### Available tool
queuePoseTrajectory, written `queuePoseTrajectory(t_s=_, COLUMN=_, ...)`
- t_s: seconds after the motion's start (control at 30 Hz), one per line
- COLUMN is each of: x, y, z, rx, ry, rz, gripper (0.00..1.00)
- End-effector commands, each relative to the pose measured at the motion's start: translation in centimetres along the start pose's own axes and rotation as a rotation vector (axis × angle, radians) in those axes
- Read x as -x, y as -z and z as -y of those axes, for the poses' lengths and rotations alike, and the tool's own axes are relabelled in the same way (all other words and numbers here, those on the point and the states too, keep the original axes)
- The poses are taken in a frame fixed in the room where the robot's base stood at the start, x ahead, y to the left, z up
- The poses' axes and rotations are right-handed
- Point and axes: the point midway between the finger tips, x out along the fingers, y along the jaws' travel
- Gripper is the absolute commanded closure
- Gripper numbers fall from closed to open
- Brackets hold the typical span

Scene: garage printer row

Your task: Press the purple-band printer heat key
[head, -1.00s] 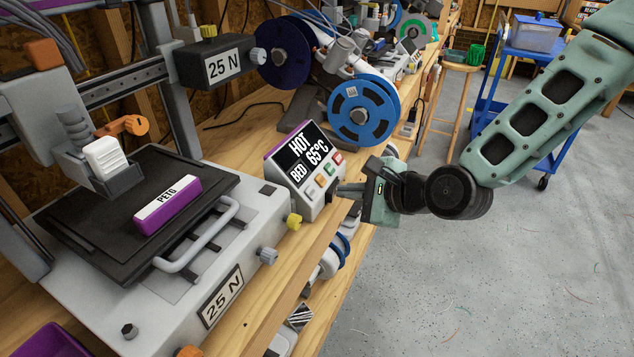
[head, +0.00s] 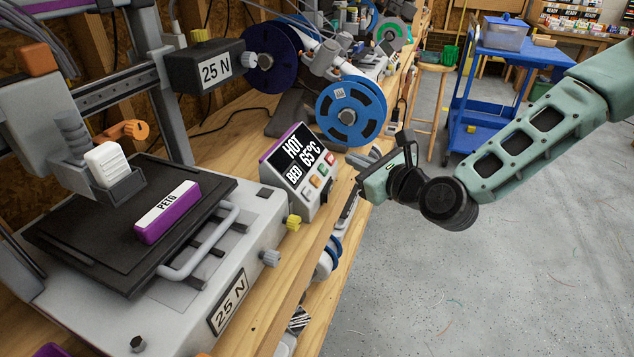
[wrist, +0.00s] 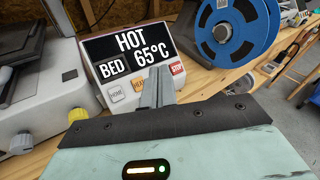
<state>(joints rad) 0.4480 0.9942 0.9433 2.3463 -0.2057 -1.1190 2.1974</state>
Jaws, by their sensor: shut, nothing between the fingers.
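The control box (head: 268,172) with a purple upper edge stands on the bench beside the printer. Its screen (head: 300,158) reads HOT, BED 65°C, and also shows in the wrist view (wrist: 125,48). Its sloped face has a grey HOME key (wrist: 115,94), an orange heat key (wrist: 138,87), a green key (head: 322,170) and a red STOP key (wrist: 177,68). My gripper (head: 361,155) is shut and empty, right of the box and apart from it in the head view. In the wrist view its fingers (wrist: 159,72) cover the green key and overlap the heat key's right edge.
The printer bed (head: 80,230) carries a purple PETG block (head: 167,213). Yellow (head: 293,222) and grey knobs stick out at the printer's front. A blue spool (head: 351,110) stands behind the box. The floor to the right is open, with a blue cart (head: 500,70) farther back.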

Motion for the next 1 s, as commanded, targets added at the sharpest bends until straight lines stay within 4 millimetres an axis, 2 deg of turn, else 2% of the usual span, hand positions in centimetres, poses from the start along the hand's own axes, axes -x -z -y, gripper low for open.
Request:
queuePoseTrajectory(t_s=0.2, x=-2.1, y=2.0, z=-1.7, rx=0.001, ry=-0.002, rz=0.001, gripper=1.0)
queuePoseTrajectory(t_s=0.5, x=-4.6, y=3.7, z=-3.4, rx=0.0, ry=0.0, rz=0.0, gripper=1.0)
queuePoseTrajectory(t_s=1.0, x=-5.5, y=4.0, z=-4.0, rx=0.001, ry=-0.001, rz=0.0, gripper=1.0)
